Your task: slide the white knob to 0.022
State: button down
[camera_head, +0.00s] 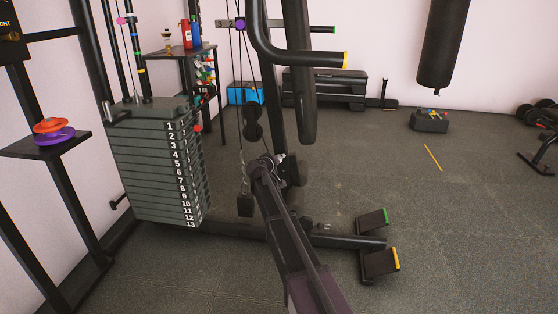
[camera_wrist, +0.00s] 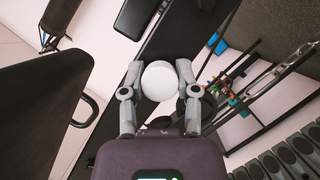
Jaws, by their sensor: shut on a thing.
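The round white knob (camera_wrist: 160,82) sits between the two grey fingers of my gripper (camera_wrist: 160,70) in the wrist view. The fingers are shut on its left and right sides. A dark bar of the machine runs behind the knob. In the head view, my arm reaches up from the bottom, and my gripper (camera_head: 272,160) is at the machine's dark upright post (camera_head: 280,110). The knob is mostly hidden there by the gripper and arm. I cannot read any position scale for the knob.
A numbered weight stack (camera_head: 160,165) stands left of my arm. Foot pegs with green (camera_head: 372,221) and yellow (camera_head: 380,262) ends are to the right. A shelf with orange and purple plates (camera_head: 50,138) is at far left. The floor at right is mostly clear.

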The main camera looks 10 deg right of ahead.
jog(key=shift+s+a, duration=0.2)
jog(key=shift+s, duration=0.45)
jog(key=shift+s+a, duration=0.2)
jog(key=shift+s, duration=0.4)
jog(key=shift+c, duration=1.6)
grip_release()
